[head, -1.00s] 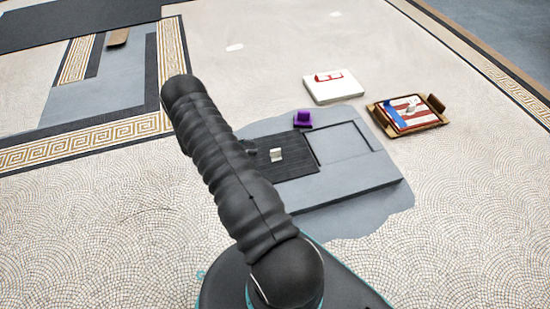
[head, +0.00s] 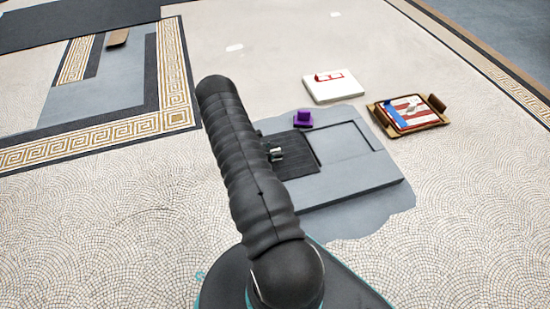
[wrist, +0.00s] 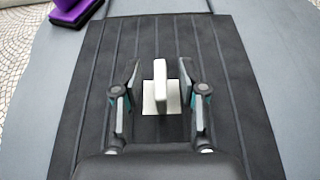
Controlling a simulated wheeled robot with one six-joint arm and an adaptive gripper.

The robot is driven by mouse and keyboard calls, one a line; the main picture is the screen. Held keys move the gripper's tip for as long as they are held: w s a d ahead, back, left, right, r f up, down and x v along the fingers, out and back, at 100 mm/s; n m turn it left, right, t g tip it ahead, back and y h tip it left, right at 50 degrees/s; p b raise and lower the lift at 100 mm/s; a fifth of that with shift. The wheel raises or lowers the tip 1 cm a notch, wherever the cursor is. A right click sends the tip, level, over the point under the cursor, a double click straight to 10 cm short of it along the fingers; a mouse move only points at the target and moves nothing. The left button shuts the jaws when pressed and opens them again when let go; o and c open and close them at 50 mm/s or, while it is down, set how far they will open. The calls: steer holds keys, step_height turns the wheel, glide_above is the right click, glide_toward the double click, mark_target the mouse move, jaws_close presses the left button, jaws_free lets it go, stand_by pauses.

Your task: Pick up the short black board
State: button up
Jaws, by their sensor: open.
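The short black board (head: 294,171) is dark and ribbed with a small pale handle (head: 276,153) standing on it. It lies in the left part of a grey panel (head: 350,185), partly hidden by my arm in the head view. In the wrist view the board (wrist: 225,100) fills the middle, with the white handle (wrist: 160,88) standing up from a square base. My gripper (wrist: 159,72) is open, one finger on each side of the handle, with gaps between them. Contact with the board cannot be told.
A purple block (head: 303,118) sits by the panel's far edge. A white board with a red handle (head: 333,88) and a brown tray (head: 437,121) holding a striped red, white and blue board lie beyond. The tiled floor to the right is clear.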

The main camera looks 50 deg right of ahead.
jaws_close()
stand_by(0.3)
